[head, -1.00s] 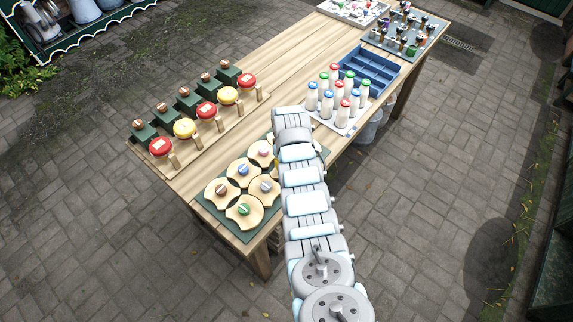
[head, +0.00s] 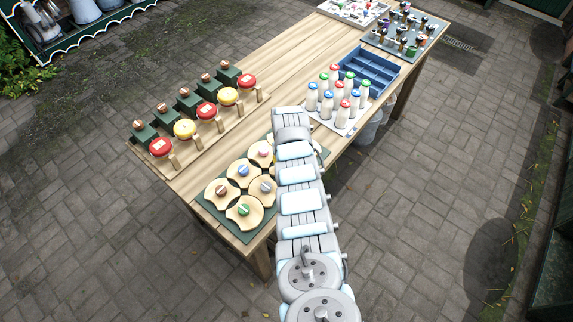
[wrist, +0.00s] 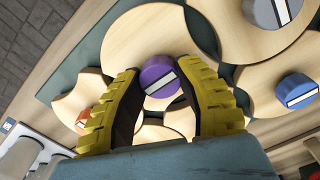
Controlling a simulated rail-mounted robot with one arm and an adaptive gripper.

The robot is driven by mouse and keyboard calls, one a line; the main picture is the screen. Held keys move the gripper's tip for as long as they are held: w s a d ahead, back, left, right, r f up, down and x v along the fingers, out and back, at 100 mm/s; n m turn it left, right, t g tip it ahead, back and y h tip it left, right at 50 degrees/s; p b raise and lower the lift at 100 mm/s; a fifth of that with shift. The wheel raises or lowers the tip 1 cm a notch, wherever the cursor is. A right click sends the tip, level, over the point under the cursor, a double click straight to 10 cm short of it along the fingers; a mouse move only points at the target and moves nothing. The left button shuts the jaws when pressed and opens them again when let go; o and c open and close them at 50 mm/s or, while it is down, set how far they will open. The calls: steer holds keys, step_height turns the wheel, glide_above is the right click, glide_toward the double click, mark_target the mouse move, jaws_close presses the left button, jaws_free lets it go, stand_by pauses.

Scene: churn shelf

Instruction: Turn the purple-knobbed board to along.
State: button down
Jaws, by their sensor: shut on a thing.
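The purple knob (wrist: 158,76) has a white stripe that runs at a slant in the wrist view. It stands on a pale wooden board (wrist: 142,36) with scooped sides. My gripper (wrist: 160,84) has its yellow ribbed fingers on both sides of this knob and is shut on it. The fingers cover parts of the board. In the head view my arm hides the purple knob and most of its board.
Neighbouring boards sit close around it on the green base (head: 213,213). They carry a grey-blue knob (wrist: 272,10), a blue knob (wrist: 297,90) and an orange knob (wrist: 84,121). Capped bottles (head: 342,108) and a blue crate (head: 378,57) stand farther along the table.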

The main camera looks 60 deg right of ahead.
steer(key=shift+f, duration=0.1)
steer(key=c, duration=0.6)
jaws_free()
steer(key=shift+d+r, duration=0.1)
steer(key=shift+r, duration=0.85)
step_height(320, 180, up, 10)
steer(key=shift+r, duration=0.15)
steer(key=shift+w, duration=0.1)
